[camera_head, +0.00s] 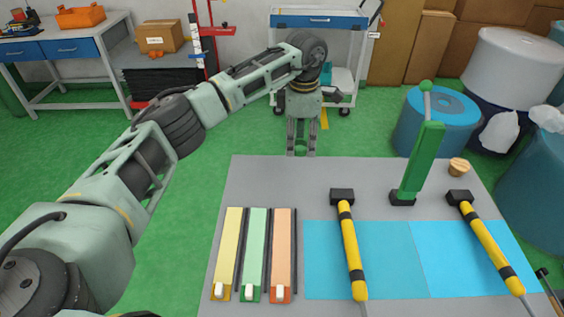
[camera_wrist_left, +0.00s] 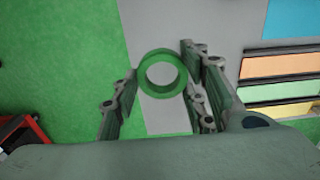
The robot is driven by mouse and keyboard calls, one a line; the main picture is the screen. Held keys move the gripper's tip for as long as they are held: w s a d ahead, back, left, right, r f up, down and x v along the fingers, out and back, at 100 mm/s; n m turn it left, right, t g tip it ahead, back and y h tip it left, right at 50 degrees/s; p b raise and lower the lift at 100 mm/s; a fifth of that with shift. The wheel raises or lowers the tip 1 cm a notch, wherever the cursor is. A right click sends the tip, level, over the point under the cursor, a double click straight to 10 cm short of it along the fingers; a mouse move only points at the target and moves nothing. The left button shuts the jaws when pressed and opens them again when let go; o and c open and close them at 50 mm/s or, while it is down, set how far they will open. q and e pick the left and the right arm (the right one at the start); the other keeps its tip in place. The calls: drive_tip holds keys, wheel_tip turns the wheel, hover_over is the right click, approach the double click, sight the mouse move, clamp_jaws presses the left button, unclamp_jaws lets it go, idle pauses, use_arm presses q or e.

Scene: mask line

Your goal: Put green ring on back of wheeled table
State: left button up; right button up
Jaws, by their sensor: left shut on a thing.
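The green ring (camera_wrist_left: 163,92) sits between the fingers of my left gripper (camera_head: 301,146), near their tips, with its hole facing the camera in the left wrist view. The gripper is shut on it and points down just past the far left edge of the grey tabletop (camera_head: 265,180). In the head view the ring shows only as a small green patch between the fingers. The ring appears partly over the table edge and partly over green floor in the wrist view. My right gripper is not in view.
The tabletop carries yellow, green and orange strips (camera_head: 256,250), blue mats (camera_head: 395,270), two yellow-black tools (camera_head: 351,245) (camera_head: 487,245), a green upright post (camera_head: 420,160) and a small wooden piece (camera_head: 459,167). Its far left is bare. Behind stands a white wheeled cart (camera_head: 315,20).

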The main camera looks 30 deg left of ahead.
sight(280, 174)
use_arm(q)
drive_tip(key=s+a, duration=0.1)
drive_tip(key=s+a+f+p, duration=0.1)
drive_tip(key=s+a+f, duration=0.1)
drive_tip(key=shift+s+a+f, duration=0.1)
drive_tip(key=shift+s+f, duration=0.15)
drive_tip(key=shift+s, duration=0.15)
drive_tip(key=shift+s+a+f, duration=0.3)
drive_tip(key=shift+f, duration=0.1)
wheel_tip(280, 174, down, 4)
drive_tip(key=shift+d+r+p, duration=0.1)
drive_tip(key=shift+p, duration=0.8)
drive_tip(key=shift+f, duration=0.3)
drive_tip(key=o, duration=1.1)
drive_tip(key=shift+r, duration=0.1)
